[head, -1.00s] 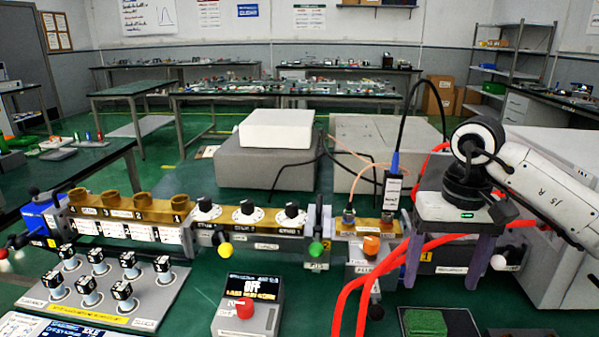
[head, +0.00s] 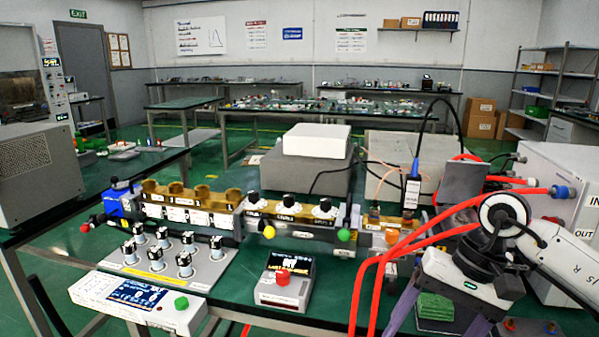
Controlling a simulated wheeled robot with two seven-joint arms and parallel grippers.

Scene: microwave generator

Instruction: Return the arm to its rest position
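My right arm (head: 565,255) comes in from the right edge. Its gripper (head: 432,328) hangs low at the front right, in front of the brass waveguide bench (head: 190,200). Its two purple fingers are spread apart and no object shows held between them. A green pad (head: 435,306) shows behind and below the fingers, and the fingertips run close to the bottom edge of the picture. My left arm and gripper are not in view.
Red hoses (head: 375,275) loop close to the left of the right gripper. A white box with ports (head: 560,180) stands behind the arm.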

